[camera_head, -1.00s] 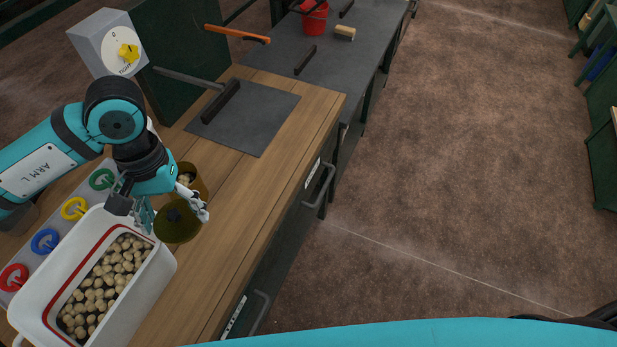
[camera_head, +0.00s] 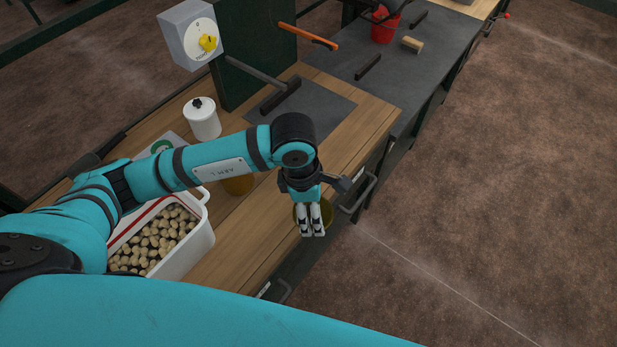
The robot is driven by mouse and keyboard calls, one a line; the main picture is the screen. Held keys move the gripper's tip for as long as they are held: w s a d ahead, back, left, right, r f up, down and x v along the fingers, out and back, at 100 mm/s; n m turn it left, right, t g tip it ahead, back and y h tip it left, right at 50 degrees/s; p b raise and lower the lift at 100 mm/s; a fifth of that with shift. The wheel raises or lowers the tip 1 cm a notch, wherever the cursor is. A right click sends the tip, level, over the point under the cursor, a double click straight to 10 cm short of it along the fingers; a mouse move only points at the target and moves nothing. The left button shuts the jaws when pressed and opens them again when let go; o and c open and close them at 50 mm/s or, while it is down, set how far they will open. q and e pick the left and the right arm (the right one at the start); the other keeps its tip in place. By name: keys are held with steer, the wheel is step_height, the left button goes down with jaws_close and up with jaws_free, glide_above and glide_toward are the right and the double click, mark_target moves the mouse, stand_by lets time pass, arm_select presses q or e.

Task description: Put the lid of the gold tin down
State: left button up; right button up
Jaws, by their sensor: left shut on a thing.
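The gold tin's lid (camera_head: 327,211), a dark gold disc, is held in my left gripper (camera_head: 312,231) near the front edge of the wooden bench. The fingers are shut on it and cover most of it. I cannot tell whether the lid touches the bench. The gold tin (camera_head: 238,186) stands on the bench to the left, behind my left forearm. Only its lower part shows, and its opening is hidden. My right gripper is not in view.
A white container of round beige pieces (camera_head: 196,247) stands left of the gripper. A white lidded jar (camera_head: 202,120) is behind my arm. A dark mat (camera_head: 318,110) with a black-headed tool (camera_head: 280,97) lies farther back. Bare wood (camera_head: 243,240) lies between container and lid.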

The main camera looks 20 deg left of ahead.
mark_target(327, 218)
arm_select(q)
steer(key=d+n, duration=0.1)
steer(key=n, duration=0.1)
steer(key=d+n, duration=0.1)
steer(key=n, duration=0.1)
steer(key=d+f+n+p, duration=0.1)
steer(key=n, duration=0.1)
steer(key=shift+s+t+y, duration=0.25)
steer(key=shift+t+y, duration=0.05)
steer(key=shift+t, duration=0.1)
steer(key=w+a+f+n+b, duration=0.1)
steer(key=w+a, duration=0.1)
steer(key=w, duration=0.2)
steer(key=w+a+n+b, duration=0.1)
steer(key=w+a+n, duration=0.1)
steer(key=w+a, duration=0.1)
steer(key=w+a+f+n+b, duration=0.1)
steer(key=w+a+n, duration=0.1)
steer(key=w, duration=0.3)
steer(key=shift+w+a+f+y, duration=0.15)
steer(key=shift+a+f+y, duration=0.15)
steer(key=shift+a+f, duration=0.1)
steer(key=shift+f+b, duration=1.2)
steer(key=shift+f, duration=0.45)
steer(key=shift+f, duration=0.15)
steer(key=o, duration=0.9)
